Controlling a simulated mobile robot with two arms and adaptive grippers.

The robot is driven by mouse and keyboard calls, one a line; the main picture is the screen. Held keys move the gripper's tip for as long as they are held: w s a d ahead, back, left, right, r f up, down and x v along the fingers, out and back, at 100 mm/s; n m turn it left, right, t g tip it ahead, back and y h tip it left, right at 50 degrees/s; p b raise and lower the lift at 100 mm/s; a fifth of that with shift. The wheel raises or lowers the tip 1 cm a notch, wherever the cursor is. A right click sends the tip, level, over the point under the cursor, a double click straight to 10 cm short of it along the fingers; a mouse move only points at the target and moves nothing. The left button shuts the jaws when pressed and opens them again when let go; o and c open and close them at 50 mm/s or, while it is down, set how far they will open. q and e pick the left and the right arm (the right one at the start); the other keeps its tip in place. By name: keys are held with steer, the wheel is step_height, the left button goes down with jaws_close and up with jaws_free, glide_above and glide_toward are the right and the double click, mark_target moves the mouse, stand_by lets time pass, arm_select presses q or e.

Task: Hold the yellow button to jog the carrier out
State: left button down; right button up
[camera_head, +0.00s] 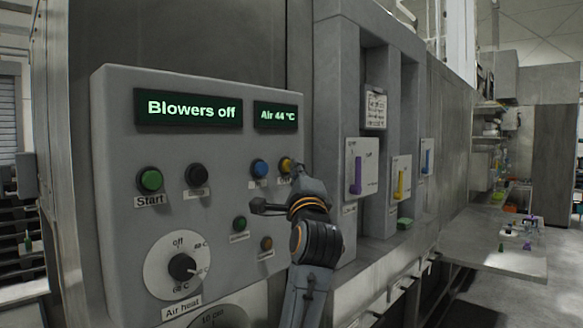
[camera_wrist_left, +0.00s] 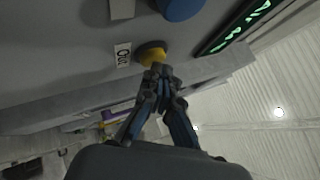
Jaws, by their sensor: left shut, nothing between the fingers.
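The yellow button (camera_head: 286,165) is on the grey control panel, right of a blue button (camera_head: 259,168). In the left wrist view the yellow button (camera_wrist_left: 153,54) sits in a dark ring beside a label that seems to read "Out" (camera_wrist_left: 123,54). My left gripper (camera_head: 297,168) is shut and empty, its fingertips at the right edge of the button in the head view. In the left wrist view the closed fingertips (camera_wrist_left: 160,71) overlap the button's lower edge. I cannot tell whether they touch or press it. No carrier can be made out. My right gripper is not in view.
The panel also has a green Start button (camera_head: 150,180), a black button (camera_head: 198,175), small green and orange buttons, and an Air heat dial (camera_head: 183,267). Displays read "Blowers off" (camera_head: 188,108) and "Air 44 °C" (camera_head: 276,116). Coloured levers (camera_head: 355,175) stand to the right.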

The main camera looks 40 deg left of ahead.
arm_select(q)
steer(key=shift+d, duration=0.1)
steer(key=shift+s+d, duration=0.1)
steer(key=shift+d, duration=0.7)
steer(key=d+b, duration=0.1)
steer(key=d, duration=0.4)
steer(key=shift+s, duration=0.2)
stand_by(0.4)
